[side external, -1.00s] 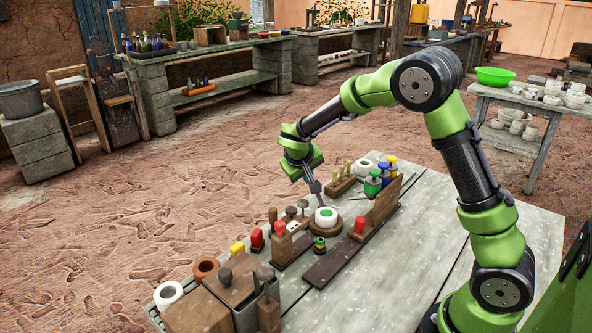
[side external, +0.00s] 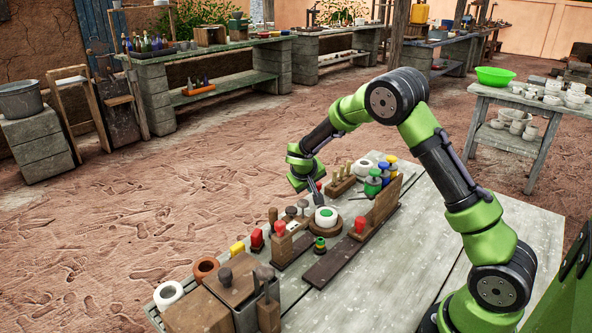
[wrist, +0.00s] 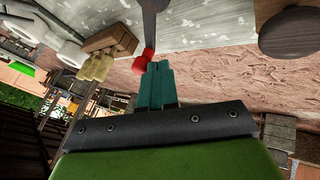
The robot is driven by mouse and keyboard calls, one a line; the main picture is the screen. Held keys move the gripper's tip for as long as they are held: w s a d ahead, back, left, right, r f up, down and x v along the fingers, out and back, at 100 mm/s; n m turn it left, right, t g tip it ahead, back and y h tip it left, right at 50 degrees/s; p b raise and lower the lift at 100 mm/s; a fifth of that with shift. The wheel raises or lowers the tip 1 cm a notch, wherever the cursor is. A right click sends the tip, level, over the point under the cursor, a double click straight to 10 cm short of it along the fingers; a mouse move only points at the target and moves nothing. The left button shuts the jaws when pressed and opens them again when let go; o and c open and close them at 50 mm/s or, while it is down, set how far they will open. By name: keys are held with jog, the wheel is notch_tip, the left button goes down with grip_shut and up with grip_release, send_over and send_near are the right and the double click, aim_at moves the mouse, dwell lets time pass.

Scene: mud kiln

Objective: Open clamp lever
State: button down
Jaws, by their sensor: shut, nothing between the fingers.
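The clamp lever shows in the wrist view as a grey metal arm with a red tip (wrist: 145,60). It comes in from the top edge, and the rest of the clamp is out of that view. My gripper (wrist: 160,66) has teal fingers held together with nothing between them. The fingertips are right beside the red tip, on its right; I cannot tell whether they touch it. In the side external view my gripper (side external: 317,196) points down at the bench's far edge, just behind a white roll with a green centre (side external: 326,216). The lever is hard to make out there.
A wooden block with pegs (side external: 341,184) stands close to the gripper's right, with green, blue and yellow-topped items behind. Several stamps, including a red-topped one (side external: 280,229), stand to the left. An upright board (side external: 386,200) is at right. The bench's (side external: 420,245) near right is clear.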

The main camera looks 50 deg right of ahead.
jog(key=shift+d+m+g, duration=0.3)
jog(key=shift+m+g, duration=0.1)
jog(key=shift+m, duration=0.2)
jog(key=d+m+g, duration=0.1)
jog(key=m, duration=0.1)
jog(key=d+m+g, duration=0.1)
jog(key=m, duration=0.1)
jog(key=shift+s+g+h, duration=0.3)
jog(key=shift+s+h, duration=0.1)
jog(key=m+g, duration=0.1)
jog(key=m, duration=0.1)
jog(key=s+d+m+g, duration=0.1)
jog(key=shift+s+d+m, duration=0.1)
jog(key=shift+m, duration=0.3)
jog(key=shift+s+d, duration=0.15)
jog(key=shift+s, duration=0.2)
jog(key=v, duration=1)
jog(key=shift+w+d, duration=0.3)
jog(key=shift+w, duration=0.1)
jog(key=shift+r, duration=0.1)
